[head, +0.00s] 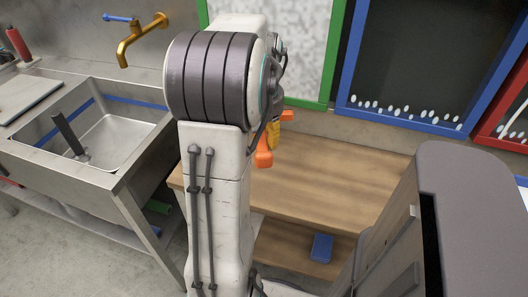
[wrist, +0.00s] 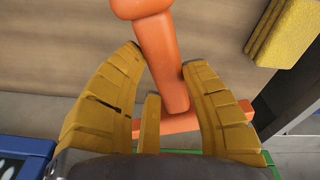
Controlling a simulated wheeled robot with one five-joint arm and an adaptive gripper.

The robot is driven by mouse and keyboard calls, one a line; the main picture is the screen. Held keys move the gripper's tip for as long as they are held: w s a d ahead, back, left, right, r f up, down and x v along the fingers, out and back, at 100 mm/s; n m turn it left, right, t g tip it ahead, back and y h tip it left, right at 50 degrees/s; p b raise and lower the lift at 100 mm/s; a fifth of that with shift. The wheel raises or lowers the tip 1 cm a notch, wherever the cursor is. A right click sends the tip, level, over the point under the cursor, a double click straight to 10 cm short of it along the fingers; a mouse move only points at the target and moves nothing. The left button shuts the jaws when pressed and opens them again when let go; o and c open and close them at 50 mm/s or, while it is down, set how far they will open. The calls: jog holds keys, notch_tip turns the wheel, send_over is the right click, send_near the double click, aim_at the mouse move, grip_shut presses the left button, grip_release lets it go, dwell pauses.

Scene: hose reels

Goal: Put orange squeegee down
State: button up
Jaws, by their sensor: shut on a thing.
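My gripper (wrist: 163,60) has yellow-brown fingers closed around the orange squeegee (wrist: 160,50). In the wrist view the squeegee's handle runs up between the fingers, and an orange crossbar shows behind them. In the head view my arm partly hides the squeegee (head: 264,152), which shows over the left back part of the wooden table (head: 330,185). My gripper (head: 273,134) shows there only as a small yellowish patch. I cannot tell whether the squeegee touches the tabletop.
A blue item (head: 321,247) lies on the lower shelf. A metal sink (head: 110,135) with a brass tap (head: 140,38) stands at left. Framed boards (head: 430,60) line the wall behind. A yellow block (wrist: 285,35) shows at the wrist view's upper right.

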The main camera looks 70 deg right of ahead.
aim_at(264, 137)
jog(key=f+b, duration=0.1)
jog(key=f, duration=0.5)
jog(key=shift+a+f+b, duration=0.2)
jog(key=shift+b, duration=0.15)
jog(key=shift+d+f, duration=0.25)
jog(key=shift+f, duration=0.1)
jog(key=o, duration=1.1)
jog(key=r+p, duration=0.1)
jog(key=r, duration=0.3)
jog(key=a+r+p, duration=0.1)
jog(key=r, duration=0.3)
jog(key=r+p, duration=0.1)
jog(key=r, duration=0.3)
jog(key=shift+s+a+r, duration=0.1)
jog(key=shift+a, duration=0.05)
